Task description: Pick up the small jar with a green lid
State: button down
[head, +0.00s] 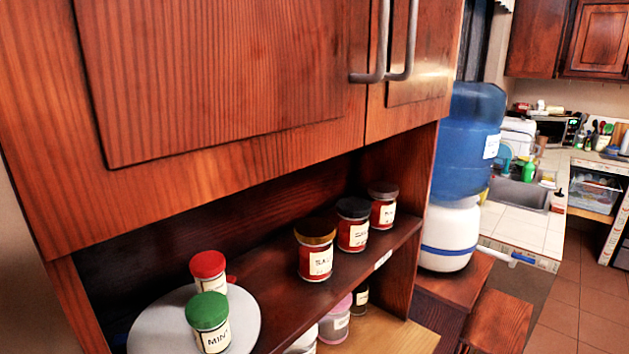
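The small jar with a green lid (209,322) stands upright on a pale round plate (157,323) at the lower left of the head view. Its label is white with dark letters that begin "MIN". A similar jar with a red lid (208,271) stands just behind it, also by the plate. My gripper is not in view.
Several red jars with dark or brown lids, such as the brown-lidded one (315,251), stand to the right on the same shelf (268,297). Closed cupboard doors (215,75) overhang the shelf. More containers (335,320) stand below. A blue water bottle (468,140) stands right of the cabinet.

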aim_at(207, 312)
jog(key=k+u, duration=0.2)
jog(key=u, duration=0.9)
